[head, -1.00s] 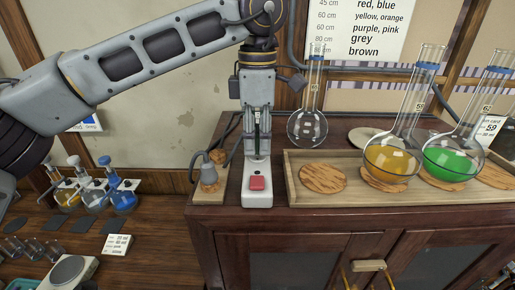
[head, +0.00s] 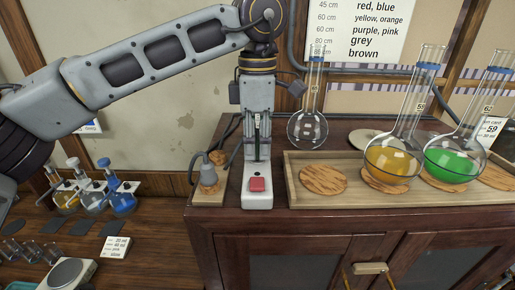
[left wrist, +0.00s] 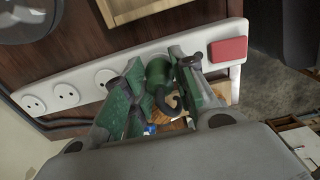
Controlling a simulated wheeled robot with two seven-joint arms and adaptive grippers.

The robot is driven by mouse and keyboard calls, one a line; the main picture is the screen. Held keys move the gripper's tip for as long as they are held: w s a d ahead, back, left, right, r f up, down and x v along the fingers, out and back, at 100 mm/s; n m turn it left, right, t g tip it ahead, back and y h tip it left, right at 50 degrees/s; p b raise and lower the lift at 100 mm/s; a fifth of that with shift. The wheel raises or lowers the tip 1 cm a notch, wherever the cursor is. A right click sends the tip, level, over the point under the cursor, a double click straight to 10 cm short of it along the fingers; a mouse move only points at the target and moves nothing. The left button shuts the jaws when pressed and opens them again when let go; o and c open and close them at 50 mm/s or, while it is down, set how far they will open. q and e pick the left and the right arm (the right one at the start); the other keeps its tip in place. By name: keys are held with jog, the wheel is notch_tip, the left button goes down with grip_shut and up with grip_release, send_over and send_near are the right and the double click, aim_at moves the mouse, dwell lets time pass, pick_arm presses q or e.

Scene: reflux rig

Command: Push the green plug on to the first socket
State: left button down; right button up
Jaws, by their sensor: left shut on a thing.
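My left gripper (left wrist: 160,92) is shut on the green plug (left wrist: 158,70), with a finger on either side of it. In the left wrist view the plug is over the white socket strip (left wrist: 86,84), between the red switch (left wrist: 228,50) and the visible round sockets. I cannot tell whether the plug touches the strip or is seated in it. In the head view the gripper (head: 257,145) points down above the strip (head: 258,201), behind the red switch, and hides the plug and the sockets. My right gripper is not in view.
A grey plug (head: 208,176) with a cable stands on a wooden pad left of the strip. On the right, a wooden tray (head: 400,196) holds flasks with yellow liquid (head: 391,163) and green liquid (head: 452,164). An empty flask (head: 307,130) stands behind the strip.

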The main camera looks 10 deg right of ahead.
aim_at(257, 138)
pick_arm(q)
jog(key=shift+f, duration=0.25)
dwell(0.5)
jog(key=c, duration=1.1)
grip_release()
jog(key=shift+r, duration=0.15)
jog(key=shift+r, duration=5.85)
